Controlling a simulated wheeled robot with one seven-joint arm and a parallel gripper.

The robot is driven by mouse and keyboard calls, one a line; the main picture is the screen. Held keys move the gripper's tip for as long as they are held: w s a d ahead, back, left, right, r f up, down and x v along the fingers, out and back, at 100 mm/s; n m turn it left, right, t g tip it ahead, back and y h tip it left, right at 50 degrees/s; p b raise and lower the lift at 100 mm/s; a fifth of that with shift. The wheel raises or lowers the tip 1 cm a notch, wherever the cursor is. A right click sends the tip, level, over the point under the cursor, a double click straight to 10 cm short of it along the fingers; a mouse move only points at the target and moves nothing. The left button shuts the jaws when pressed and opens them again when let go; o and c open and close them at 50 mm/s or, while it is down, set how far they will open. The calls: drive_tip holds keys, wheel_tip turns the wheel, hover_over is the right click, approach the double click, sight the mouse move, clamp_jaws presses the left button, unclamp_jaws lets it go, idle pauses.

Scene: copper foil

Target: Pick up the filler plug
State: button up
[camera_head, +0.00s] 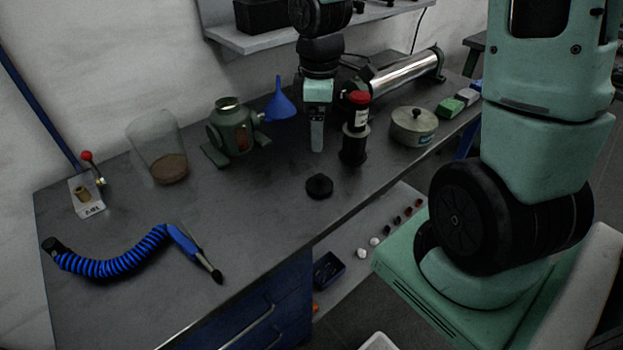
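A black round piece with a small raised top, which looks like the filler plug (319,186), sits on the grey bench top near its front edge. My gripper (317,146) hangs pointing down above and slightly behind the plug in the picture, apart from it. I see its fingers edge-on as one grey strip, so the gap between them is hidden. Nothing shows held in it.
A red-capped bottle (358,115) on a black stand (354,146) is close to the right of my gripper. A lidded pot (413,126) stands further right. A green housing (231,127), blue funnel (280,101) and glass beaker (158,146) stand left. A blue coiled hose (112,266) lies front left.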

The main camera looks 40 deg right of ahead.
drive_tip(key=b, duration=0.1)
hover_over(320, 176)
drive_tip(key=f, duration=0.6)
drive_tip(key=a+f, duration=0.1)
drive_tip(key=f, duration=0.2)
drive_tip(key=shift+s+f, duration=0.15)
drive_tip(key=shift+f, duration=0.2)
drive_tip(key=shift+d+f, duration=0.15)
drive_tip(key=shift+f, duration=0.8)
drive_tip(key=shift+d+f, duration=0.2)
drive_tip(key=shift+f, duration=0.8)
drive_tip(key=shift+d+f, duration=0.15)
drive_tip(key=shift+f, duration=0.8)
drive_tip(key=c, duration=1.1)
